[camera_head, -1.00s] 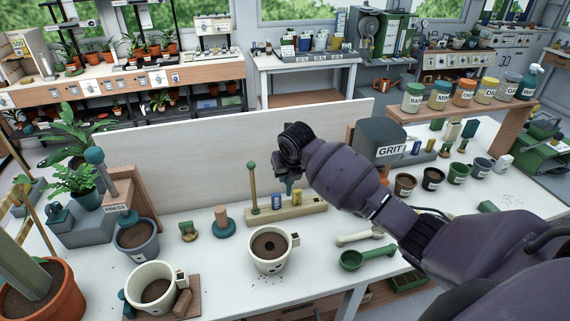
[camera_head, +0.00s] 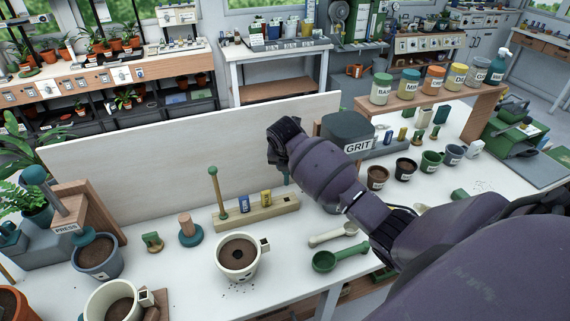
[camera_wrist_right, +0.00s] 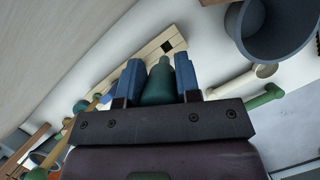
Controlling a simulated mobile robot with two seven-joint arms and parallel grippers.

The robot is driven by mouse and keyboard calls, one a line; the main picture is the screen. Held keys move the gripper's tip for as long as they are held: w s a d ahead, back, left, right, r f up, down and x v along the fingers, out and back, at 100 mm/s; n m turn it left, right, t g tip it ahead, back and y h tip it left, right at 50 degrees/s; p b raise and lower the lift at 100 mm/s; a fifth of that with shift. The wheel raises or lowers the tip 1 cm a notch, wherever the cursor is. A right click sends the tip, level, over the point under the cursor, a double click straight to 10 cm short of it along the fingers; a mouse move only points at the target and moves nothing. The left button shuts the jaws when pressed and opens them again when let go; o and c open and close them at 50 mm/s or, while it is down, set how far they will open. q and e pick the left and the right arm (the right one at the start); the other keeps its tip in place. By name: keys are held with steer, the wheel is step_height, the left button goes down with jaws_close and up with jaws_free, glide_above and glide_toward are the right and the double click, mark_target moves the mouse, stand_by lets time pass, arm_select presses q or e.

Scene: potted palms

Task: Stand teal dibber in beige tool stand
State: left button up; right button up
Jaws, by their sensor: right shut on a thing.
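The beige tool stand (camera_head: 262,216) is a long block on the white bench in front of the pale board. My right gripper (camera_wrist_right: 158,80) is shut on the teal dibber (camera_wrist_right: 158,84), held between two blue fingers. In the head view my wrist hides most of the dibber; it appears above the stand's right end. My left gripper is out of view.
A cream pot of soil (camera_head: 238,262) stands in front of the stand. A cream scoop (camera_head: 333,236) and a green scoop (camera_head: 340,257) lie to its right. The grey GRIT bin (camera_head: 347,130) is behind my right arm. A teal-based tamper (camera_head: 190,232) stands left.

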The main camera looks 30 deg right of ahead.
mark_target(287, 179)
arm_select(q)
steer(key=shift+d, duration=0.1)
arm_select(e)
steer(key=shift+d, duration=0.2)
steer(key=shift+a+f, duration=0.1)
steer(key=shift+f, duration=0.05)
steer(key=shift+f+b, duration=0.65)
steer(key=shift+f, duration=1.6)
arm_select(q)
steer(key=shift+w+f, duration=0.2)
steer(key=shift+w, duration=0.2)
arm_select(e)
steer(key=shift+f, duration=0.6)
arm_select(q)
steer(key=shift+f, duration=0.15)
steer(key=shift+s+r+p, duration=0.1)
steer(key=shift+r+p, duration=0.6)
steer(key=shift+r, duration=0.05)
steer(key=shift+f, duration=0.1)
arm_select(e)
steer(key=shift+f, duration=0.2)
arm_select(q)
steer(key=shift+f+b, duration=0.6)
steer(key=shift+b, duration=0.25)
arm_select(e)
steer(key=shift+f, duration=2)
